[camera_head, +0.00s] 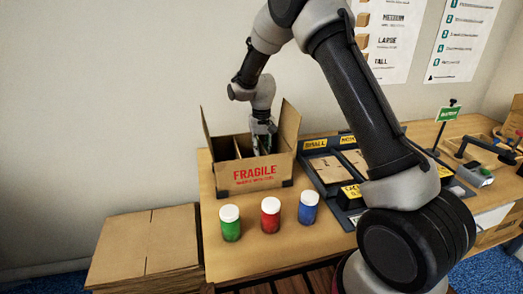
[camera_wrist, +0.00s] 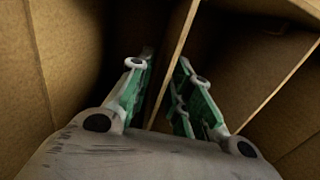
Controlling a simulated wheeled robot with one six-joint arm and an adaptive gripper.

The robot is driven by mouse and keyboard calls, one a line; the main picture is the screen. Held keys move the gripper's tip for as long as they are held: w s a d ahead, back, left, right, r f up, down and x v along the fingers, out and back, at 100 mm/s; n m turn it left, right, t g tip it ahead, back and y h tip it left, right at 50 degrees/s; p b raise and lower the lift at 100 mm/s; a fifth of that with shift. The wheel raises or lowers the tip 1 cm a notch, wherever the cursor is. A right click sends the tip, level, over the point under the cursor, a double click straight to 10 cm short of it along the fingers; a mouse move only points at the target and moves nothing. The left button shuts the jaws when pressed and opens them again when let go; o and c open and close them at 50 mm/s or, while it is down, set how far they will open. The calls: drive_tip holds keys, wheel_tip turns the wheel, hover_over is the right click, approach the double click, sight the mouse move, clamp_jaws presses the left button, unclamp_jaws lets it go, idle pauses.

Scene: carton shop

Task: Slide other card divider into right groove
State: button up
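The carton (camera_head: 250,175), marked FRAGILE, stands open on the bench with its flaps up. A card divider (camera_head: 237,147) shows inside it, left of my gripper (camera_head: 264,143). My gripper reaches down into the right part of the carton, its fingertips hidden by the front wall. In the wrist view, my gripper (camera_wrist: 165,60) has its green-padded fingers on either side of an upright card divider (camera_wrist: 174,57). A dark gap shows between the left finger and this card; the right finger is close to it. The grooves and the card's lower edge are hidden.
Green (camera_head: 230,224), red (camera_head: 270,215) and blue (camera_head: 308,207) jars with white lids stand in front of the carton. A dark tray of flat cartons (camera_head: 323,168) lies to its right. Flat cardboard (camera_head: 145,250) is stacked at the lower left.

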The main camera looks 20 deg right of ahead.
drive_tip(key=shift+r, duration=0.1)
wheel_tip(320, 180, up, 12)
drive_tip(key=shift+f, duration=0.15)
drive_tip(key=s+d+r+t, duration=0.1)
drive_tip(key=s+d+r, duration=0.3)
drive_tip(key=s, duration=0.8)
drive_tip(key=s+d+r+t, duration=0.2)
drive_tip(key=s+d+r, duration=0.3)
drive_tip(key=s, duration=0.8)
drive_tip(key=s+d+r+t, duration=0.1)
drive_tip(key=s+d+r, duration=0.4)
drive_tip(key=s, duration=0.8)
drive_tip(key=shift+d, duration=0.45)
